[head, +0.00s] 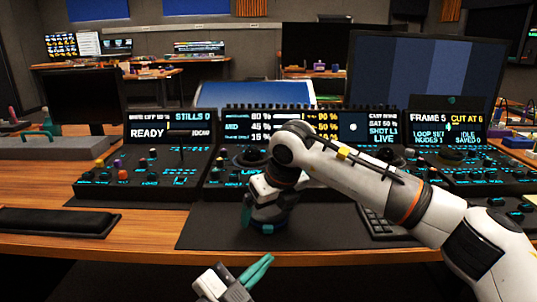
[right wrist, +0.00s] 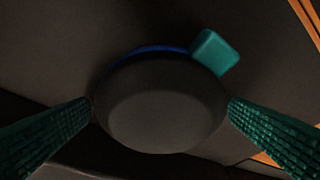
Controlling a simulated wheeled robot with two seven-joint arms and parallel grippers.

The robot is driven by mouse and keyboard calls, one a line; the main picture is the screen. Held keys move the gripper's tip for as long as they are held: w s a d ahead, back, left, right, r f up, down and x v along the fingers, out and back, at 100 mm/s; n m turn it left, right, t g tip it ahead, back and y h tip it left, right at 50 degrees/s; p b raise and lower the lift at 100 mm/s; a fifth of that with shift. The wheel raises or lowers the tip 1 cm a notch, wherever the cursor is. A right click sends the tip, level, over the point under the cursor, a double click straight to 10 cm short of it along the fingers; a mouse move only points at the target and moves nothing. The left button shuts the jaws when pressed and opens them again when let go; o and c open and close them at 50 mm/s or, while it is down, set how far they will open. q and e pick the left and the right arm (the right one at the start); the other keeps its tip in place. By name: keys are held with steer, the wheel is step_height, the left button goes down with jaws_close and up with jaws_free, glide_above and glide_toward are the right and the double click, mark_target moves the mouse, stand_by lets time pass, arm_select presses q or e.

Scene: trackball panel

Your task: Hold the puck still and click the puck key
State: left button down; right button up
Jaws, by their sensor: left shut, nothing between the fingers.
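The puck (right wrist: 160,105) is a dark round knob with a blue arc at its far rim, centred in the right wrist view. The teal puck key (right wrist: 216,52) sticks out at its upper right edge. My right gripper (right wrist: 160,108) has one green finger on each side of the puck, the tips meeting its edges with no visible gap. In the head view my right gripper (head: 267,218) points down at the dark mat and mostly hides the puck. My left gripper (head: 262,266) is shut and empty, lower in the picture, in front of the desk edge and apart from the puck.
The puck is on a dark mat (head: 210,232) on the wooden desk (head: 140,225). Control panels (head: 135,170) with knobs and lit screens stand behind it. A black padded rest (head: 55,222) lies at left, and a keypad (head: 385,225) is right of my right gripper.

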steer(key=v, duration=1.2)
steer(key=shift+r, duration=0.2)
steer(key=shift+p+v, duration=1.55)
steer(key=shift+v, duration=1.3)
step_height(320, 180, up, 4)
steer(key=p, duration=0.3)
